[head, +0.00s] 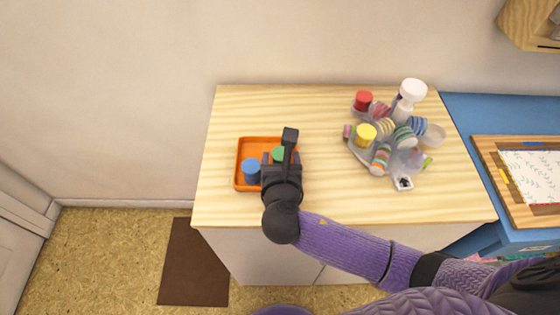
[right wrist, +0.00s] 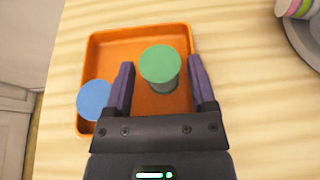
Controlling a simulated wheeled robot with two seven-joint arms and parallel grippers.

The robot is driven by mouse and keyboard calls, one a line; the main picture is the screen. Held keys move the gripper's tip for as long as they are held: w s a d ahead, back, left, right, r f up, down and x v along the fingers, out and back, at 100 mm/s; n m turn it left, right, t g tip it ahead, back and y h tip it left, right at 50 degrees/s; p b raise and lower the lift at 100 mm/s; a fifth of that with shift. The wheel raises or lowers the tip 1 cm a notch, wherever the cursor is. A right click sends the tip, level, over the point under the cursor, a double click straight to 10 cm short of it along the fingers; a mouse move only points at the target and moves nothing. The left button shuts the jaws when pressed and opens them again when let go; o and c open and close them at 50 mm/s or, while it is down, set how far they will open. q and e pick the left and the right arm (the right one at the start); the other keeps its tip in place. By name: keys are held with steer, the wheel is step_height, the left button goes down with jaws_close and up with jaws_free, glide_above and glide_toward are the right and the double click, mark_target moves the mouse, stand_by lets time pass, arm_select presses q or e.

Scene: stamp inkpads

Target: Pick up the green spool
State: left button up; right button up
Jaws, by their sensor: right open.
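The green spool (right wrist: 160,64) stands upright in an orange tray (right wrist: 142,34), between and slightly ahead of my right gripper's fingers in the right wrist view. In the head view the green spool (head: 279,153) is partly hidden by my right gripper (head: 279,160), which is over the tray (head: 240,150). My right gripper (right wrist: 160,82) is open, with a gap between each finger and the spool. A blue spool (right wrist: 93,100) stands in the same tray, left of the left finger; it also shows in the head view (head: 251,170). My left gripper is not in view.
A grey tray (head: 356,150) at the right of the wooden table (head: 320,110) holds striped spools, a red spool (head: 363,98), a yellow spool (head: 366,135) and a white bottle (head: 412,92). The table is clear between the trays. A blue table (head: 470,115) adjoins on the right.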

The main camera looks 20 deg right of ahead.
jaws_close()
